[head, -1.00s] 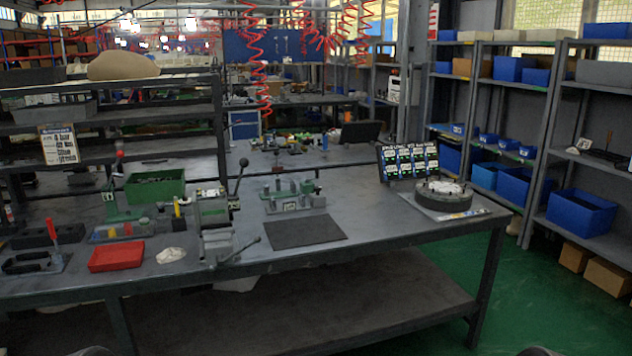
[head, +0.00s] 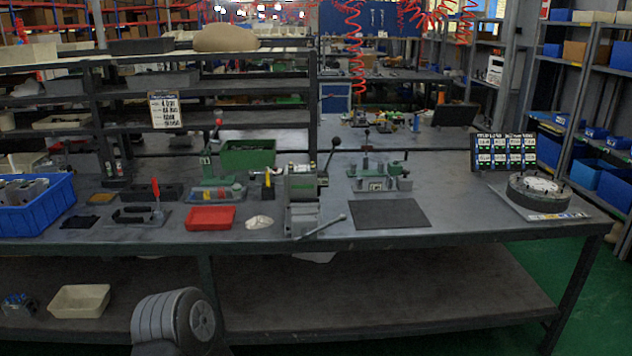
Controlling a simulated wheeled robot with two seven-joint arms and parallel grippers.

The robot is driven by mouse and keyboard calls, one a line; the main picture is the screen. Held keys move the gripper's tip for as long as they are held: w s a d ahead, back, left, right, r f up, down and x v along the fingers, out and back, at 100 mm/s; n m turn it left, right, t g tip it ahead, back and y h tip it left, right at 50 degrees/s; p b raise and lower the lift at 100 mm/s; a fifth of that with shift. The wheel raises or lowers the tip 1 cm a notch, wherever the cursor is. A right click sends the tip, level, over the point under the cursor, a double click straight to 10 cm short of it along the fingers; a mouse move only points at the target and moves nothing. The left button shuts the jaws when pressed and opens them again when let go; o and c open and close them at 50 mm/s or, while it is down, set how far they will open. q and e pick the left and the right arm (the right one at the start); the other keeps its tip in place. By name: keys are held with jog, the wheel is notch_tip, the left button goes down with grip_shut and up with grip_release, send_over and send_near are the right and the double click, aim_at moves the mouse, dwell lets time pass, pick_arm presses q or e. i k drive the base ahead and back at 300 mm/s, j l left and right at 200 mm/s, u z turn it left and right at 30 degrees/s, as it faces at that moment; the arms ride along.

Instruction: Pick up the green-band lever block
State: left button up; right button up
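A grey block with a black-knobbed lever (head: 305,190) stands at the table's front edge, left of a dark mat. I cannot make out a green band on it. Beyond the mat's left half is a low fixture with green parts and an upright lever (head: 378,178). The blue bin (head: 40,208) at the far left holds several grey blocks, too small to tell any bands. Neither gripper is in view; a grey rounded arm part of mine shows at the bottom left.
On the table (head: 460,190) are a red tray (head: 211,218), a green box (head: 247,153), a dark mat (head: 390,214) and, at right, a round fixture (head: 538,191) before a label board (head: 504,151). A lower shelf (head: 400,300) holds a cream tray (head: 79,300) at left.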

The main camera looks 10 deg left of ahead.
aim_at(303, 183)
jog(key=i+j+z, duration=0.3)
jog(key=i+j, duration=0.15)
jog(key=i, duration=0.25)
jog(key=i+j+z, duration=0.35)
jog(key=i+j, duration=0.3)
